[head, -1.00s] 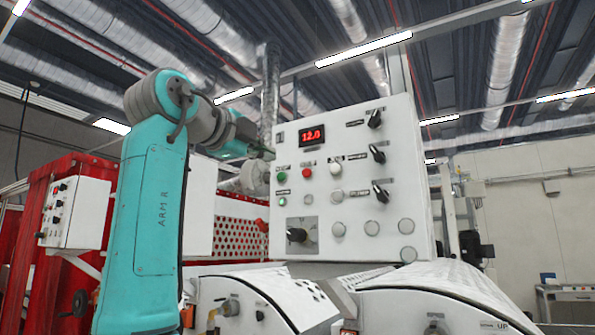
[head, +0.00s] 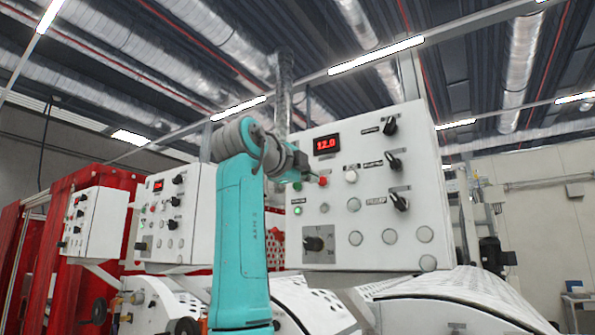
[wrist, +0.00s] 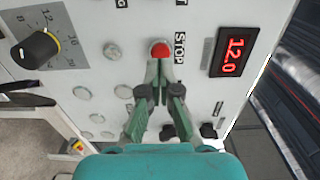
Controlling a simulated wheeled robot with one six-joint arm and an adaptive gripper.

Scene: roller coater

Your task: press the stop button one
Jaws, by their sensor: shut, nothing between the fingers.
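The red stop button (head: 323,181) is on the front of the white control panel (head: 380,225), below its red "12.0" display. In the wrist view the red button (wrist: 160,50) sits beside a STOP label (wrist: 180,47). My gripper (head: 314,178) is just left of the button in the head view. In the wrist view my gripper (wrist: 159,62) is shut and empty, its fingertips together right at the button's edge and overlapping it in the picture. I cannot tell whether they touch it.
A white button (head: 351,176) is right of the red one, and a lit green one (head: 297,211) is lower left. Black knobs (head: 390,125) line the panel's right side. A second similar panel (head: 170,215) stands to the left. White curved machine covers (head: 450,290) lie below.

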